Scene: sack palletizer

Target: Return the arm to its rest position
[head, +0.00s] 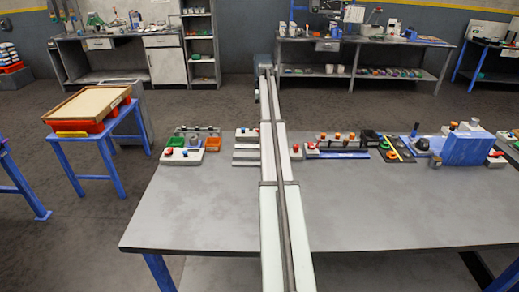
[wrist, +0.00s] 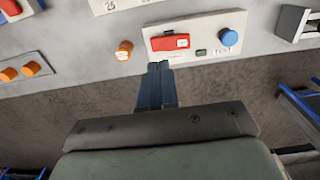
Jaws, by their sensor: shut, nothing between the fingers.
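My gripper (wrist: 158,68) shows in the wrist view as two dark blue fingers pressed together, with nothing between them. Its tips lie just below a pale panel (wrist: 195,36) in the picture; I cannot tell whether they touch it. The panel bears a red switch (wrist: 170,42), a blue round button (wrist: 228,37) and a small green part. In the head view my arm runs straight away from me over the middle of the table, and I cannot make out the fingers there.
The grey table (head: 200,213) has a clear front half. Small control boxes (head: 181,155) and parts line its back edge, with a blue box (head: 468,149) at right. A blue stand (head: 80,150) with a tray is at left. Workbenches (head: 125,54) stand behind.

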